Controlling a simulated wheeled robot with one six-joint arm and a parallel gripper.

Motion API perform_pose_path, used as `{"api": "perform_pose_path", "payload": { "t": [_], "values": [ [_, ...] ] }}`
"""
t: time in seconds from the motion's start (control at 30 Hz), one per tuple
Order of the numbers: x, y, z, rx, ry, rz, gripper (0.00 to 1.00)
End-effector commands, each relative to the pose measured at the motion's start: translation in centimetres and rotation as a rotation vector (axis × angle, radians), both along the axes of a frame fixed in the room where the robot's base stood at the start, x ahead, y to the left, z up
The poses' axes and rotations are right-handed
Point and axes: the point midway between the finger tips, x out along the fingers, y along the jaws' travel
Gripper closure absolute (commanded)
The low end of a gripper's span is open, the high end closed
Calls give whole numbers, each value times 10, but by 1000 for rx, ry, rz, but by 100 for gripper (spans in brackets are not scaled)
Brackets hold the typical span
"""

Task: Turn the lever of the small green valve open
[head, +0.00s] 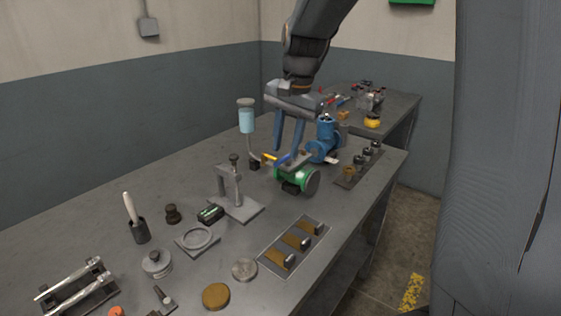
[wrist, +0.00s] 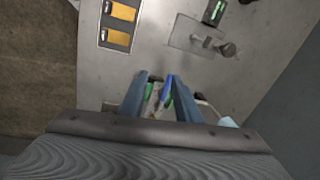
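The small green valve (head: 293,175) stands on the workbench, with a round grey flange facing right. I cannot tell whether a finger touches the lever. The fingers and palm hide much of the valve in the wrist view.
A larger blue valve (head: 324,137) stands close behind the green one. A cup on a stem (head: 247,118) stands to the left. A grey stand (head: 232,190) and a tray with brass plates (head: 294,245) lie nearer. The workbench (head: 100,220) has bare room at left.

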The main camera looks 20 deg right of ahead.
Motion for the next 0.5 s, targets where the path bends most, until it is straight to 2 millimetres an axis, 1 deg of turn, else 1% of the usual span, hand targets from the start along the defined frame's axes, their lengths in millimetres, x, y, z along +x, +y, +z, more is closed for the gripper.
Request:
{"api": "perform_pose_path", "payload": {
  "t": [0.03,0.13,0.2,0.27,0.37,0.5],
  "values": [
    [13,0,6,16,0,-46,70],
    [25,0,16,37,4,-107,70],
    [28,0,16,42,9,-127,70],
    [30,1,11,45,11,-131,70],
    [31,2,-2,45,11,-131,70],
    [34,5,-24,45,13,-131,70]
  ]
}}
